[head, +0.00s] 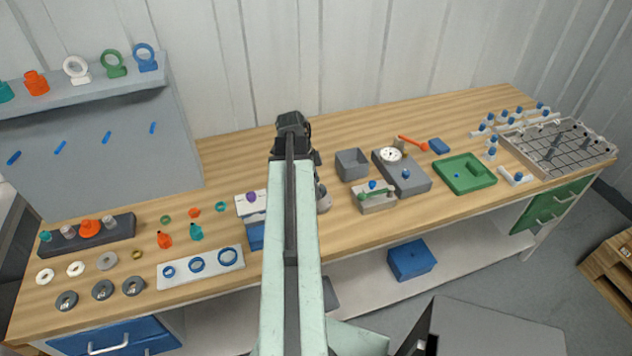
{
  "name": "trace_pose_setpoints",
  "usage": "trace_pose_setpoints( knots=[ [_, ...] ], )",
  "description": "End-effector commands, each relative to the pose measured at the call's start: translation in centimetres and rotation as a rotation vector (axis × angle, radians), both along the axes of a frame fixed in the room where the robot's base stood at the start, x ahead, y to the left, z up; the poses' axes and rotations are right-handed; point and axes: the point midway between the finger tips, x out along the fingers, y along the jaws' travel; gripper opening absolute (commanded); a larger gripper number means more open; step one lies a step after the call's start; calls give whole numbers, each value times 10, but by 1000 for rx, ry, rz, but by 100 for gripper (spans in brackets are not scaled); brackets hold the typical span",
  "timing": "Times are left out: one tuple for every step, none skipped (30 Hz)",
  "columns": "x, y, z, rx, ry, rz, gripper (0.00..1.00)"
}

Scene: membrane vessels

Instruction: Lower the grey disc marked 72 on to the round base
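Three dark grey discs lie in a row at the front left of the bench: a left one (66,301), a middle one (103,290) and a right one (133,286). Each bears a small pale mark, too small to read, so I cannot tell which is 72. A lighter grey ring (107,261) lies behind them. I cannot pick out the round base with certainty. A grey rounded part (322,197) shows partly behind my arm, and I cannot tell what it is. My arm rises through the middle of the view; my gripper's fingers are hidden, and I cannot see whether they hold anything.
A white plate with blue rings (200,268) lies right of the discs. A dark rack (88,236) stands behind them. Right of my arm are a grey bin (352,164), a grey block (414,181) and a green tray (464,174). Bare wood shows along the back.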

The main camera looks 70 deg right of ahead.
Motion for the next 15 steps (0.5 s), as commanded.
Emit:
trace_pose_setpoints(
  knots=[
    [0,0,0,0,0,0,74],
    [0,0,0,0,0,0,77],
    [0,0,0,0,0,0,77],
    [0,0,0,0,0,0,77],
    [0,0,0,0,0,0,77],
    [0,0,0,0,0,0,77],
    [0,0,0,0,0,1,77],
    [0,0,0,0,0,1,77],
    [0,0,0,0,0,1,77],
    [0,0,0,0,0,1,77],
    [0,0,1,0,0,1,77],
    [1,0,2,0,0,1,77],
    [1,0,4,0,0,1,77],
    [1,1,6,0,0,1,77],
    [2,1,10,0,0,1,77]
  ],
)
